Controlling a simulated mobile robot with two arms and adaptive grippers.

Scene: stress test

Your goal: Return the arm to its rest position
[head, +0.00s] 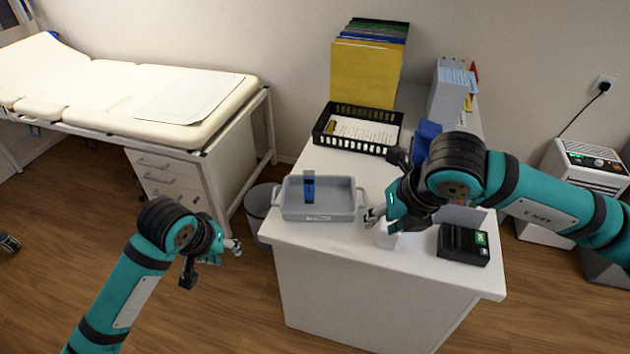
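My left gripper (233,247) hangs over the wooden floor, left of the white desk and clear of it, with nothing seen in it. My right gripper (374,217) is over the desk, just right of the grey tray, beside a small white object (388,236) on the desk top. Whether it touches that object is unclear. The fingers of both grippers are too small to tell open from shut. The grey tray (346,211) stands at the desk's left front with a dark blue device (309,187) in it.
A black card terminal (463,244) lies at the desk's right front. A black basket (331,138), yellow folders (365,75) and a grey file holder (446,93) stand behind. A bin (258,199) is left of the desk (330,239). An examination bed (110,85) is at the left.

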